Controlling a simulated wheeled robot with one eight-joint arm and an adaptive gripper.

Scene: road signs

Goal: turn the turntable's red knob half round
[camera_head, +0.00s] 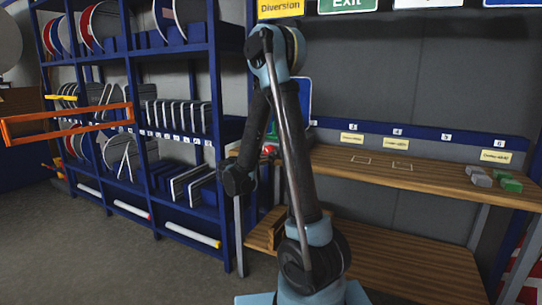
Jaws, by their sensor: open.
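A small red knob (268,150) shows on the bench just left of my dark upright arm link, with a bit of green above it. The turntable itself is mostly hidden behind my arm, so its shape and angle cannot be made out. My forearm comes down from the elbow to a dark wrist at the left front of the bench. My gripper (254,161) is small and dark, beside the wrist and close to the knob. It is open. Whether its fingers are around the knob or touching it cannot be told.
A blue panel (304,95) stands behind my arm. The wooden bench (335,159) carries grey blocks (478,176) and green blocks (510,184) at the right. A blue rack (216,90) of signs stands left, with an orange frame (70,125) before it. Grey floor is clear at lower left.

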